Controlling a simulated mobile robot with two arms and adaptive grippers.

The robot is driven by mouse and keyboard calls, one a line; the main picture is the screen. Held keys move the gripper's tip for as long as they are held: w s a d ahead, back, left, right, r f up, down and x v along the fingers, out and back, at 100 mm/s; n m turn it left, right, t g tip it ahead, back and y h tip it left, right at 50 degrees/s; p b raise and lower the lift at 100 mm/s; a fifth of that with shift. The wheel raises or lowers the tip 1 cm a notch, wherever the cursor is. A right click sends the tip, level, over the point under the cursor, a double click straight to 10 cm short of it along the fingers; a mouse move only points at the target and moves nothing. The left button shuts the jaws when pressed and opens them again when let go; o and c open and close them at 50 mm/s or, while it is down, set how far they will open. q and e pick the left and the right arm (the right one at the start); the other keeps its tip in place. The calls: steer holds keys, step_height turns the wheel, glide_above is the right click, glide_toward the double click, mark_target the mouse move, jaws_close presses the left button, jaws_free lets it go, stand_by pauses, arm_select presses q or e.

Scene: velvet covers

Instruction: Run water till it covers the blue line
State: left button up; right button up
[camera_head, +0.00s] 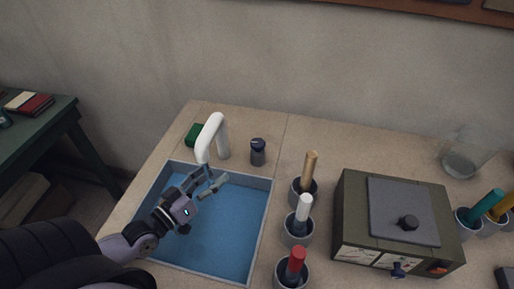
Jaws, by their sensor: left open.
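A blue sink basin (235,238) is set in the pale counter at the lower middle. A white curved faucet (217,126) stands behind its back edge, with its spout over the basin. A dark knob (258,151) stands on the counter to the right of the faucet. My left gripper (213,178) is open over the back of the basin, just below the spout, with nothing seen between its fingers. I cannot make out a blue line or tell how much water is in the basin. My right gripper is not in view.
A green block (194,133) lies behind the faucet's left side. Cups with wooden, white and red handles (296,262) line the basin's right side. A dark box (350,215) with a grey lid and a glass jar (464,158) stand farther right.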

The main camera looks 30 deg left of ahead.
arm_select(q)
steer(key=m, duration=0.5)
steer(key=h+p, duration=0.1)
glide_toward(258, 143)
steer(key=shift+m, duration=0.3)
steer(key=x, duration=1)
steer(key=shift+a+f, duration=0.15)
steer(key=shift+f, duration=0.2)
steer(key=c, duration=1.2)
steer(key=n+y+p, duration=0.1)
steer(key=y+p, duration=0.1)
steer(key=p, duration=0.2)
steer(key=r+n+y+p, duration=0.1)
steer(key=n+y+p, duration=0.1)
steer(key=p, duration=0.1)
steer(key=shift+p, duration=0.4)
steer(key=shift+f+n+y+p, duration=0.15)
steer(key=shift+n+y+p, duration=0.35)
steer(key=shift+y, duration=0.4)
steer(key=shift+f, duration=0.2)
